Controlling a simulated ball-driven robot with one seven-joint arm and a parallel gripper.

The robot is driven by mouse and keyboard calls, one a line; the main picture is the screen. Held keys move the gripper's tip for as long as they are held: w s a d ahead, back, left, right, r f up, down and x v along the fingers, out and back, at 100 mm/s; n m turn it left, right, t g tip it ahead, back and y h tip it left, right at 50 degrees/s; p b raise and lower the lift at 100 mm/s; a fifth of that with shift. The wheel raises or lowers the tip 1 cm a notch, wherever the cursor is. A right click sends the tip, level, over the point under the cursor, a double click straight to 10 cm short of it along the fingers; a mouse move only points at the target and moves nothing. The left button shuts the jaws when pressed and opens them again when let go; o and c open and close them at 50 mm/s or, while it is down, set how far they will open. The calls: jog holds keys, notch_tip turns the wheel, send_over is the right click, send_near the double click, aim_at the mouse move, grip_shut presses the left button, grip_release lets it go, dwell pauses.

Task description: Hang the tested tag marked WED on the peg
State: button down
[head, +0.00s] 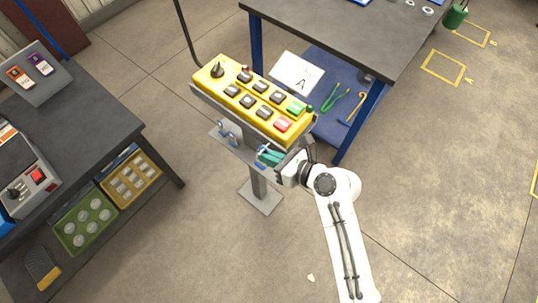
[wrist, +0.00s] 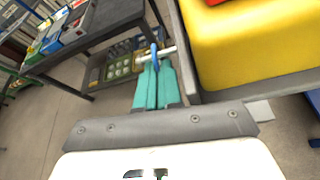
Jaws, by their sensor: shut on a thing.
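My gripper (head: 264,153) has teal fingers and sits just below the front edge of the yellow control box. In the wrist view the fingers (wrist: 153,75) are shut on a thin blue thing, likely the tag (wrist: 154,55), seen almost edge-on. No lettering is legible on it. A short pale rod, likely the peg (wrist: 168,50), sticks out from the stand beside the fingertips. The blue thing overlaps the rod in the picture; I cannot tell whether it is around it or only in front of it.
The yellow control box (head: 254,98) with several buttons stands on a grey post. Small blue things (head: 228,131) hang at its bracket, left of my gripper. A dark bench (head: 100,118) is at left, with an orange and a purple tag on a sloped board (head: 36,82).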

jog(key=c, duration=1.3)
grip_release()
jog(key=shift+o, duration=0.4)
jog(key=shift+d, duration=0.1)
jog(key=v, duration=1)
jog(key=shift+s+d+r+b, duration=0.15)
jog(key=shift+s+d+b, duration=0.05)
jog(key=shift+s+b, duration=0.15)
